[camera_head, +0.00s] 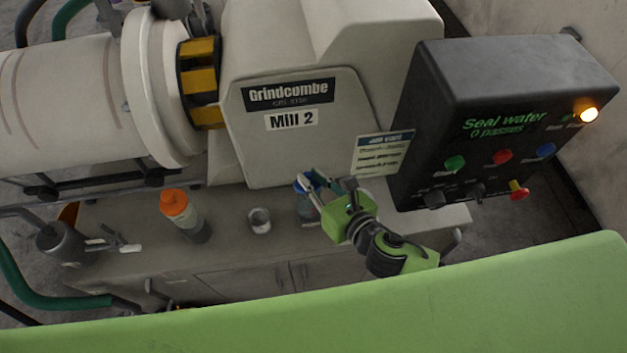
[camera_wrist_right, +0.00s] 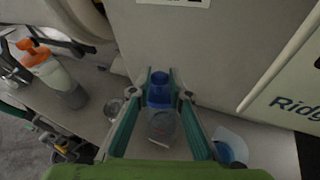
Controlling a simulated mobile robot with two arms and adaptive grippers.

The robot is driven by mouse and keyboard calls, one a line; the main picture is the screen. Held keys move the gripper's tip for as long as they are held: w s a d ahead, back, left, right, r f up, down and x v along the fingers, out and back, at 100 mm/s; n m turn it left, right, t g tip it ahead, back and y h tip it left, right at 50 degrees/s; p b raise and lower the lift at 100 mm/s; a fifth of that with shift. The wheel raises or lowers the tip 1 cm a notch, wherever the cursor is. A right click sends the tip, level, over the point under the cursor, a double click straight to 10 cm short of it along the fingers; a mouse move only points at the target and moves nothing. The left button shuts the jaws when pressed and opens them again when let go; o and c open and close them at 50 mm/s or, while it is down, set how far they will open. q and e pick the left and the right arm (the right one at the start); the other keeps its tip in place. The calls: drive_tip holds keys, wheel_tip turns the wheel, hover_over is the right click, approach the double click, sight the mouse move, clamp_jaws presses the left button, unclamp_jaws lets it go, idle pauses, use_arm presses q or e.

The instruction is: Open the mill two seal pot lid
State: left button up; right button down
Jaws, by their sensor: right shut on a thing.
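The seal pot (camera_head: 307,212) is a small clear vessel on the bench below the Mill 2 housing. In the right wrist view its clear body (camera_wrist_right: 163,127) shows under a blue lid (camera_wrist_right: 158,90). My right gripper (camera_head: 312,186) reaches in from the right over the pot. In the wrist view its two fingertips (camera_wrist_right: 160,82) are at either side of the blue lid, shut on it. The lid appears to sit on the pot; I cannot tell whether any gap lies between them. The gripper partly hides the pot in the head view. My left gripper is not in view.
A grey bottle with an orange cap (camera_head: 175,204) and an open cup (camera_head: 260,220) stand left of the pot. The black seal water panel (camera_head: 490,125) is at the right, reading 0 passes. A white dish with blue contents (camera_wrist_right: 231,147) is right of the gripper.

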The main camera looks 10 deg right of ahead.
drive_tip(key=shift+w+r+g, duration=0.4)
drive_tip(key=shift+r+g, duration=0.05)
drive_tip(key=shift+g, duration=0.05)
drive_tip(key=shift+f+g, duration=0.1)
drive_tip(key=shift+g, duration=0.2)
drive_tip(key=shift+s+f, duration=0.1)
drive_tip(key=shift+f, duration=0.1)
drive_tip(key=c, duration=1.9)
unclamp_jaws()
drive_tip(key=shift+s, duration=0.1)
drive_tip(key=shift+r, duration=0.1)
drive_tip(key=v, duration=1.2)
drive_tip(key=shift+a, duration=0.15)
